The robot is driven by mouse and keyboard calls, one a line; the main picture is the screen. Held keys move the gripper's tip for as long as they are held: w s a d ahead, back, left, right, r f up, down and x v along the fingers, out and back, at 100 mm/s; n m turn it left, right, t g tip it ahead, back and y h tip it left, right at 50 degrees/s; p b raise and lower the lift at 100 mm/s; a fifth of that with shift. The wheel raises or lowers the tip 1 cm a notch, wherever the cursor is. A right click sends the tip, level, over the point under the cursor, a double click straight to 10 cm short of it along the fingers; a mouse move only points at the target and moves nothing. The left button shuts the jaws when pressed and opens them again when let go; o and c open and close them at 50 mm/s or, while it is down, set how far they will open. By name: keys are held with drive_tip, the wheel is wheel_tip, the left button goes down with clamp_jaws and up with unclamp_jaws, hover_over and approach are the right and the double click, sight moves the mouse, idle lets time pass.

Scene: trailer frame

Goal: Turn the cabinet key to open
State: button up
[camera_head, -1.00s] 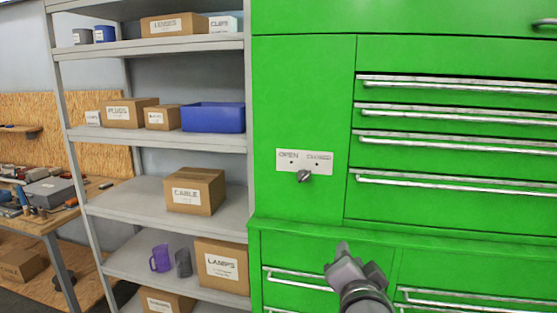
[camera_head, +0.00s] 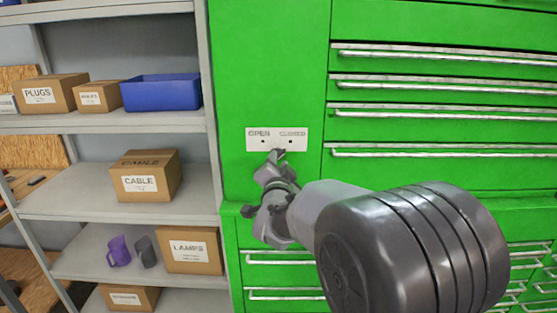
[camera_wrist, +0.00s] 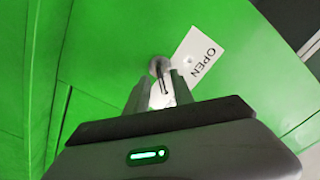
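The green cabinet (camera_head: 270,60) has a white label plate (camera_head: 290,139) reading OPEN at left and CLOSED at right. The OPEN part of the plate (camera_wrist: 196,58) shows in the wrist view. The grey metal key (camera_wrist: 158,65) shows in the wrist view at the tips of my gripper (camera_wrist: 160,80). The two fingers stand apart, one on each side of the key, with a bright gap between them. Whether they touch it I cannot tell. In the head view my gripper (camera_head: 277,156) is just below the plate and hides most of the key.
Drawers with long metal handles (camera_head: 440,150) fill the cabinet's right side. A ledge juts out below the plate. Left of the cabinet stands a grey shelf (camera_head: 75,205) with cardboard boxes (camera_head: 145,178), a blue bin (camera_head: 160,93) and a purple mug (camera_head: 118,251).

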drive_tip(key=shift+w, duration=0.7)
clamp_jaws()
drive_tip(key=shift+n, duration=0.4)
drive_tip(key=n, duration=1.1)
drive_tip(key=n+p, duration=0.1)
drive_tip(key=n, duration=0.5)
drive_tip(key=shift+a+r, duration=0.1)
drive_tip(key=shift+a, duration=0.3)
